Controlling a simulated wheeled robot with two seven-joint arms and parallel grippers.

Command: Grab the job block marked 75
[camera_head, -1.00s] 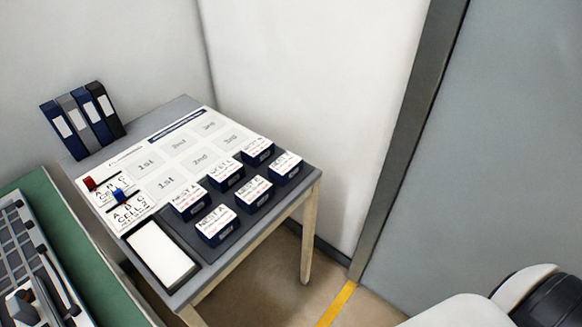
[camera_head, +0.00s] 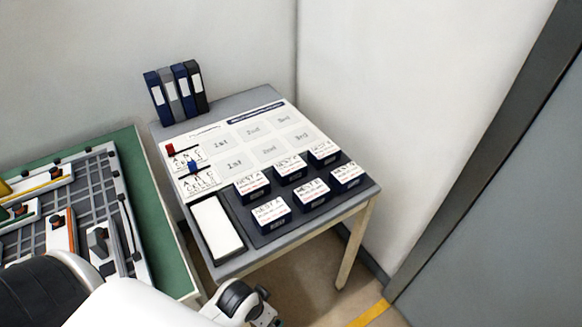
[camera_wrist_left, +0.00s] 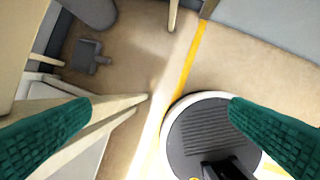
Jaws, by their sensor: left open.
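Several dark blue blocks with white-topped labels stand in two rows on a dark mat at the front right of the grey table, among them a front left block (camera_head: 270,214), a front middle block (camera_head: 312,193) and a back right block (camera_head: 323,152). Their labels are too small to read for certain, so I cannot tell which is marked 75. My left gripper (camera_wrist_left: 160,105) is open and empty, its green fingers spread above the floor in the left wrist view. My left arm reaches in at the bottom of the head view, below the table. My right gripper is not in view.
A white sheet (camera_head: 265,153) with printed squares covers the table's back. A white-topped tray (camera_head: 217,228) sits at the front left. Binders (camera_head: 176,92) stand at the back corner. A green bench (camera_head: 165,215) with fixtures adjoins on the left. Walls stand behind the table.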

